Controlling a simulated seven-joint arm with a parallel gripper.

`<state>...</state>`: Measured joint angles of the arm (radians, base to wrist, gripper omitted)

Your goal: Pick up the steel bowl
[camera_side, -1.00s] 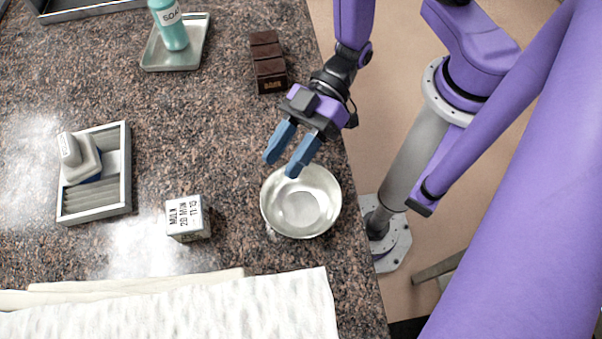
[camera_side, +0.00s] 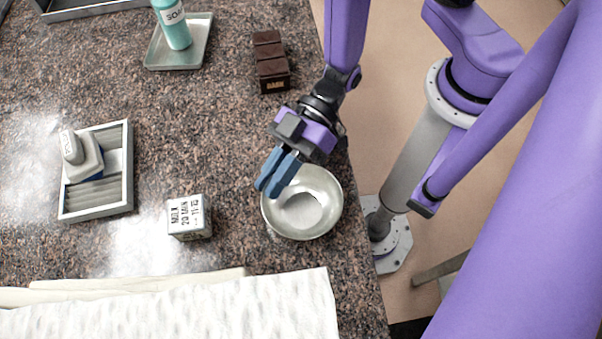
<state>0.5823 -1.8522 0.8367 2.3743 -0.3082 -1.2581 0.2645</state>
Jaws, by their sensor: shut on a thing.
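The steel bowl (camera_side: 315,222) is round, shiny and upright on the speckled stone counter, near its right edge. My gripper (camera_side: 269,188) is at the bowl's upper left rim. Its two blue fingers are close together, shut on the bowl's rim, and they cover that part of the rim. The bowl looks empty inside. I cannot tell any gap between the bowl and the counter.
A dark brown block (camera_side: 270,62) lies behind. A soap bottle (camera_side: 174,25) stands on a metal tray (camera_side: 205,45). A grey tray (camera_side: 125,190) is at left. White cloth (camera_side: 180,310) covers the front.

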